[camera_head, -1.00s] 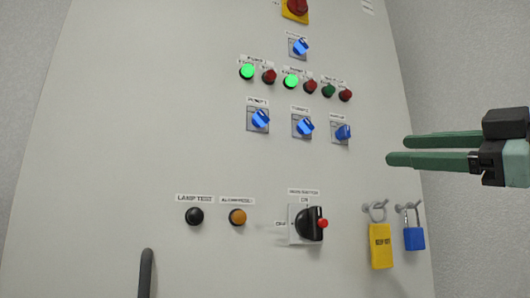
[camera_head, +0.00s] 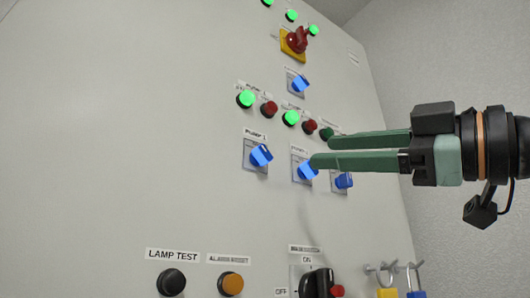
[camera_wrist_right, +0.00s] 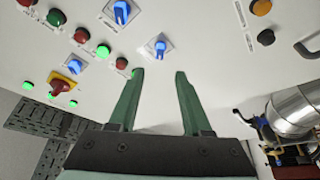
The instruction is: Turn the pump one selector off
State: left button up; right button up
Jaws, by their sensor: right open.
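The pump one selector (camera_head: 260,156) is a blue knob on a square plate, leftmost in the row of three blue selectors on the grey panel. Its handle looks slanted. In the right wrist view it (camera_wrist_right: 160,46) lies just beyond and between my fingertips, apart from them. My right gripper (camera_head: 321,149) is open and empty. In the head view its green fingers point left and overlap the area of the middle blue selector (camera_head: 307,171). I cannot tell whether they touch anything. My left gripper is not in view.
A third blue selector (camera_head: 343,181) sits partly behind my fingers. Lit green lamps (camera_head: 245,99) and red lamps (camera_head: 269,109) run above the row. A red rotary switch (camera_head: 297,40) is higher up. The black main switch (camera_head: 317,284) and yellow padlock (camera_head: 387,293) are below.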

aim_at(268, 155)
jog(key=p+x, duration=0.3)
jog(key=x, duration=0.6)
jog(key=shift+w+a+r, duration=0.15)
jog(key=shift+w+a, duration=0.05)
jog(key=shift+a, duration=0.05)
jog(key=shift+w+a, duration=0.4)
jog(key=shift+a, duration=0.15)
jog(key=shift+c, duration=0.3)
grip_shut()
